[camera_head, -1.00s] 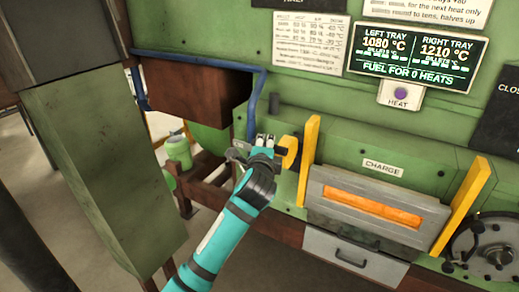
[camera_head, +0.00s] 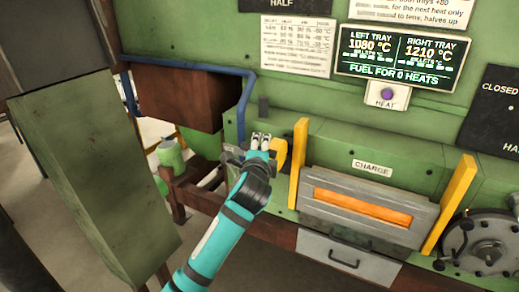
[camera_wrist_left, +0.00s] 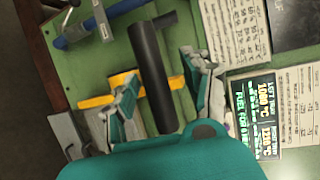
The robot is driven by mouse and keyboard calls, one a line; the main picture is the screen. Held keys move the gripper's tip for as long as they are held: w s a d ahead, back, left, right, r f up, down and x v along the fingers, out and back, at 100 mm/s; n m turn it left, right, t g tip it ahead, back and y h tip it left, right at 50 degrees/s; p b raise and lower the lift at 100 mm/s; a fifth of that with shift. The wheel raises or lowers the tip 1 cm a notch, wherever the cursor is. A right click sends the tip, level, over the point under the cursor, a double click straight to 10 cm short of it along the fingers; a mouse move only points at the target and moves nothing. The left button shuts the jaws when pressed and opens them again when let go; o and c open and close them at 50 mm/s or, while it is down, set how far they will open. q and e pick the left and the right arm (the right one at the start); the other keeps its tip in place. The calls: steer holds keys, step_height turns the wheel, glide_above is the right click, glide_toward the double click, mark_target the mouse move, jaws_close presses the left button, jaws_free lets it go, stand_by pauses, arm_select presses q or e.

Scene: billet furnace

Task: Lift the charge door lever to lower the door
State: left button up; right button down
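The grey charge door (camera_head: 368,213), with a glowing orange slot, stands between two yellow posts below the CHARGE label. My left gripper (camera_head: 260,145) is left of the left yellow post, beside a yellow block (camera_head: 279,151). In the left wrist view a thick black bar (camera_wrist_left: 151,70), seemingly the lever handle, lies between the fingers of my left gripper (camera_wrist_left: 163,92). The fingers are apart, with gaps seen beside the bar, so the gripper is open around or in front of it. In the head view the gripper hides most of this bar. My right gripper is in neither view.
The left yellow post (camera_head: 298,163) and right yellow post (camera_head: 450,200) flank the door. A blue pipe (camera_head: 243,100) runs left of the gripper. A display (camera_head: 397,56) and HEAT button (camera_head: 387,94) are above. A drawer (camera_head: 347,257) sits below.

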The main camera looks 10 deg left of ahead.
arm_select(q)
steer(key=shift+a+r, duration=0.1)
steer(key=shift+s, duration=0.1)
steer(key=s+r, duration=0.1)
steer(key=s, duration=1)
steer(key=shift+s+d+r, duration=0.3)
steer(key=shift+r, duration=0.05)
steer(key=shift+f, duration=0.1)
